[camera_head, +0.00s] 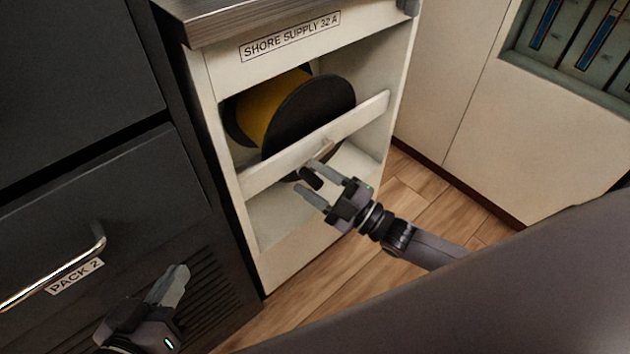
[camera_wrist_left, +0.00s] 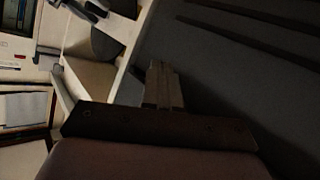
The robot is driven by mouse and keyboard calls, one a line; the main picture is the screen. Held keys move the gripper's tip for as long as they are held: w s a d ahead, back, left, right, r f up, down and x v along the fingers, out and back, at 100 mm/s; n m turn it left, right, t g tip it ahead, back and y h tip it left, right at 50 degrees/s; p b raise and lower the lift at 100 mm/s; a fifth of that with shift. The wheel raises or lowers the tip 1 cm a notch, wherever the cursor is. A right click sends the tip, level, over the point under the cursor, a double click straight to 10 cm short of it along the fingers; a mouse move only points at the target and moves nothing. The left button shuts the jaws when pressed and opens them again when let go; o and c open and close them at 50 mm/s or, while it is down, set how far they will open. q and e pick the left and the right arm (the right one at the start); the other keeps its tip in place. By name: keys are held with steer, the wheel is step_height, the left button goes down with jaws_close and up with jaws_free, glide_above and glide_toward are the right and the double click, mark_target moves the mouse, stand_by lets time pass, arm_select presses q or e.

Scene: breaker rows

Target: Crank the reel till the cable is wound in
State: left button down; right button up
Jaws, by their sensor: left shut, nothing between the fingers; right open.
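The cable reel (camera_head: 318,105), with a black flange and yellow cable (camera_head: 268,105) on its drum, sits in the white cabinet labelled SHORE SUPPLY 32 A. A pale crank arm (camera_head: 322,150) shows at the front crossbar, with a dark crank knob (camera_head: 311,178) below it. My right gripper (camera_head: 305,178) is open, its fingers pointing at the crank and lying to either side of the knob in this view. Contact cannot be told. My left gripper (camera_head: 180,272) is shut and empty, low at the left; its closed fingers show in the left wrist view (camera_wrist_left: 162,82). No loose cable end is visible.
The cabinet's crossbar (camera_head: 365,118) runs across the reel opening. A dark cabinet with a PACK 2 drawer handle (camera_head: 60,272) stands at the left, near my left gripper. Wooden floor (camera_head: 420,190) is open at the right, before a pale panel with breaker slots (camera_head: 590,45).

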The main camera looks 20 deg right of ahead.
jaws_close()
steer(key=shift+r+m, duration=0.1)
steer(key=shift+m, duration=0.2)
